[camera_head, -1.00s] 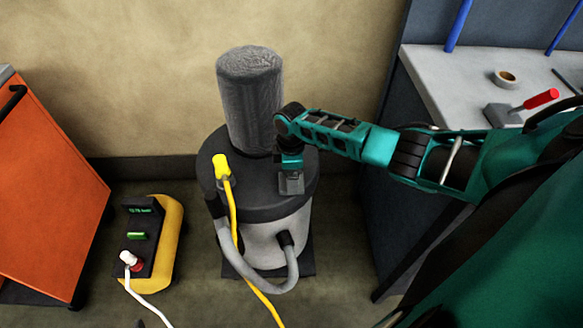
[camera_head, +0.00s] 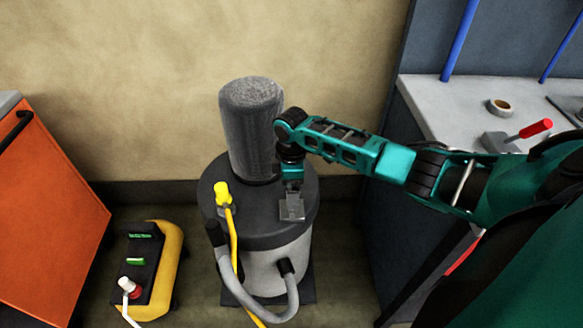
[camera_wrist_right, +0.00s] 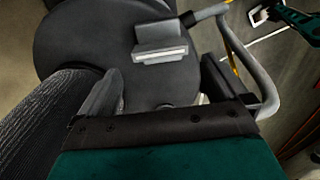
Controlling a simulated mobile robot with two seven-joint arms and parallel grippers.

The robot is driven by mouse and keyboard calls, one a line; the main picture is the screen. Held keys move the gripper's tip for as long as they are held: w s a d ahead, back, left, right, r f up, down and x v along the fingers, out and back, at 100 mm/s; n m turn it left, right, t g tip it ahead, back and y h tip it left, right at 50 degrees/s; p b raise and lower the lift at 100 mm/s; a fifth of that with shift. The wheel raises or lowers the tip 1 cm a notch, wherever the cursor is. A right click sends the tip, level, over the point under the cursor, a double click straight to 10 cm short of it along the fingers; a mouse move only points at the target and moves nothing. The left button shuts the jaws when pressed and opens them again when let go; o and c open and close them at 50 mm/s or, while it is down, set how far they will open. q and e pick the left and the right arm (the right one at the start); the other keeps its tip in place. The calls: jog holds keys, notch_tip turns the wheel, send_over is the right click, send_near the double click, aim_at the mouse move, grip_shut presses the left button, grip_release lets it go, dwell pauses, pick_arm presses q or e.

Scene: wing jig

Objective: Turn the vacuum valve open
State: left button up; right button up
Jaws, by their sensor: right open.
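The vacuum is a drum with a dark lid (camera_head: 265,225) and a grey ribbed cylinder (camera_head: 250,130) on top. A small grey block-like fitting (camera_head: 292,207) sits on the lid and looks like the valve handle, though I cannot be sure. It also shows in the right wrist view (camera_wrist_right: 160,45), with a light front edge. My right gripper (camera_head: 293,188) is just above and beside this fitting. In the wrist view its fingers (camera_wrist_right: 160,72) are apart and empty, with the fitting beyond the gap between them. Contact is not visible. My left gripper is not in the head view.
A yellow connector with a yellow cable (camera_head: 222,195) stands on the lid's left. A grey hose (camera_head: 250,305) loops in front. A yellow-black box (camera_head: 150,270) and an orange cabinet (camera_head: 50,200) stand left. A workbench (camera_head: 440,100) is at the right.

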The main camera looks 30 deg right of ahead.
notch_tip(320, 180, up, 6)
dwell(0.7)
jog(key=s+a+f+m+t+y, duration=0.35)
jog(key=s+a+f, duration=0.25)
jog(key=a+f, duration=0.5)
jog(key=s+r+m+t, duration=0.2)
jog(key=s+t, duration=0.1)
jog(key=s, duration=0.2)
jog(key=s+a+r+m+t+h, duration=0.1)
jog(key=s+r+m+t, duration=0.1)
jog(key=s, duration=0.4)
jog(key=shift+s+a+r+m+t, duration=0.2)
jog(key=shift+m+t, duration=0.65)
jog(key=shift+t, duration=0.3)
jog(key=shift+f+h, duration=0.1)
jog(key=shift+h, duration=0.15)
